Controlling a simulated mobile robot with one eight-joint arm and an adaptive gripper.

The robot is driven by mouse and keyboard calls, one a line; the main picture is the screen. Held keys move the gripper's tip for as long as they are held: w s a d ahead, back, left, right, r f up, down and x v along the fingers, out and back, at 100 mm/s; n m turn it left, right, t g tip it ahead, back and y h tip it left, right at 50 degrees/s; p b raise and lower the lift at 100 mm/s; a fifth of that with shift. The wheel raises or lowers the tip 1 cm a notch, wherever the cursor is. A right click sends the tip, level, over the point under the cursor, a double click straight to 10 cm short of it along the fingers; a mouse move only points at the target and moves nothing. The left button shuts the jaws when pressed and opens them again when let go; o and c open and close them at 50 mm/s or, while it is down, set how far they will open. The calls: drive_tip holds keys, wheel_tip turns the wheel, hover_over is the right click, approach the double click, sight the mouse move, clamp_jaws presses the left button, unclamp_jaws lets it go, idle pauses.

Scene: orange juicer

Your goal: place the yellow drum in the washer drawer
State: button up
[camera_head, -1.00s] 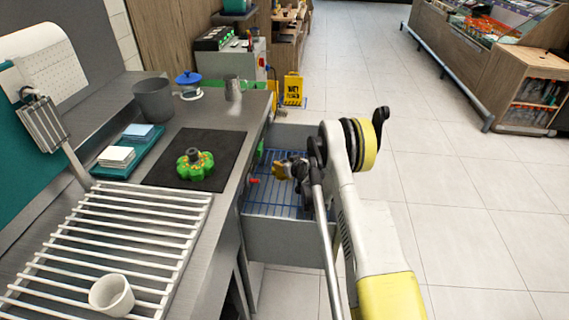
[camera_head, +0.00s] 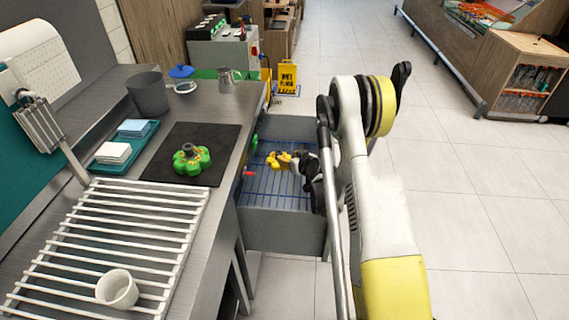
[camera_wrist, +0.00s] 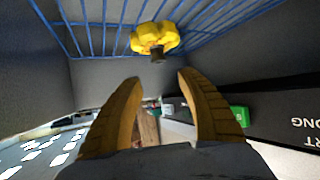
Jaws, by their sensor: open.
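The yellow drum (camera_wrist: 154,38), lobed with a dark central stub, rests at the blue wire rack (camera_wrist: 90,25) in the wrist view. The rack lies inside the open grey washer drawer (camera_head: 281,226) in the head view. My gripper (camera_wrist: 159,80) is open and empty, with its two tan fingers apart and a visible gap to the drum. In the head view my gripper (camera_head: 277,161) is over the drawer. Yellow shows there, but I cannot clearly separate the drum from the fingers.
A green drum (camera_head: 190,162) sits on a black mat (camera_head: 215,140) on the counter. A white cup (camera_head: 117,289) stands on the slatted rack (camera_head: 100,240). A grey bin (camera_head: 148,95) and metal jug (camera_head: 227,82) are farther back. A yellow floor sign (camera_head: 287,77) stands behind the drawer.

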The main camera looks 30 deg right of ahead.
drive_tip(key=s+a+r+g, duration=0.1)
drive_tip(key=s+a+r, duration=0.2)
drive_tip(key=a+r, duration=0.35)
drive_tip(key=s+a+r+g+y, duration=0.1)
drive_tip(key=s+a+r, duration=0.25)
drive_tip(key=r, duration=0.55)
drive_tip(key=s+a+r+g, duration=0.1)
drive_tip(key=s+a+r, duration=0.2)
drive_tip(key=a+r, duration=0.3)
drive_tip(key=s+a+r+g, duration=0.1)
drive_tip(key=s+a+r, duration=0.1)
drive_tip(key=s, duration=1.1)
drive_tip(key=s+a+r+g, duration=0.1)
drive_tip(key=s+a+r, duration=0.2)
drive_tip(key=s, duration=1)
drive_tip(key=shift+s+a+n, duration=0.15)
drive_tip(key=shift+a+n, duration=0.25)
drive_tip(key=shift+a, duration=0.25)
